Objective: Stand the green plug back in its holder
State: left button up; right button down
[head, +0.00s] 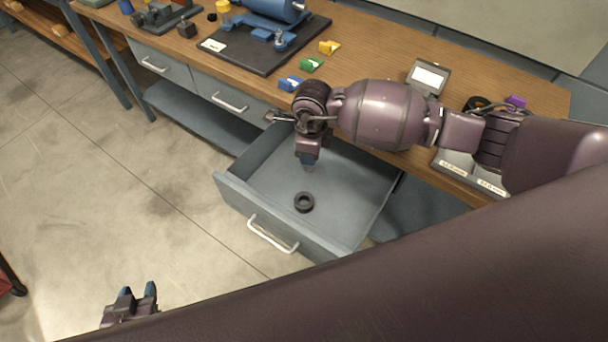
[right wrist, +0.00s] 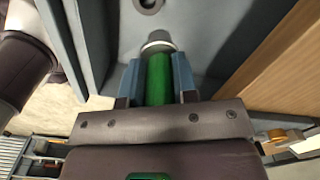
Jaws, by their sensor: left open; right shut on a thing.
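The green plug (right wrist: 158,80) is between the blue-grey fingers of my right gripper (right wrist: 156,85) in the right wrist view, its silver end pointing away from the palm. In the head view my right gripper (head: 308,164) points down into the open drawer, and the plug cannot be made out there. A dark ring (head: 304,202), possibly the holder, lies on the drawer floor just in front of it. A round piece with a dark hole (right wrist: 149,4), likely the same ring, shows beyond the plug, apart from it. My left gripper (head: 138,293) is open and empty, low at the left.
The open drawer (head: 228,195) has raised walls around the gripper. The wooden bench (head: 372,68) above carries a black mat (head: 258,62) with a blue machine, coloured clips and a small display (head: 428,78). The floor at the left is clear.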

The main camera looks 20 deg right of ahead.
pick_arm(q)
notch_tip(320, 180, down, 6)
jog(key=b, duration=0.5)
jog(key=shift+s+f+g, duration=0.25)
jog(key=shift+s+g, duration=0.05)
jog(key=shift+s, duration=0.15)
pick_arm(e)
notch_tip(320, 180, down, 13)
jog(key=s+a+m, duration=0.1)
jog(key=m, duration=0.8)
jog(key=shift+s+a+f+m, duration=0.2)
jog(key=shift+a+m, duration=0.1)
jog(key=shift+a, duration=0.1)
jog(key=shift+r, duration=0.1)
pick_arm(q)
jog(key=shift+w+r, duration=0.2)
jog(key=shift+r, duration=0.15)
jog(key=shift+s+f, duration=0.25)
jog(key=shift+f, duration=0.15)
pick_arm(e)
jog(key=shift+f, duration=0.4)
pick_arm(q)
jog(key=shift+f+b, duration=0.4)
jog(key=shift+b, duration=0.15)
pick_arm(e)
jog(key=shift+f, duration=0.65)
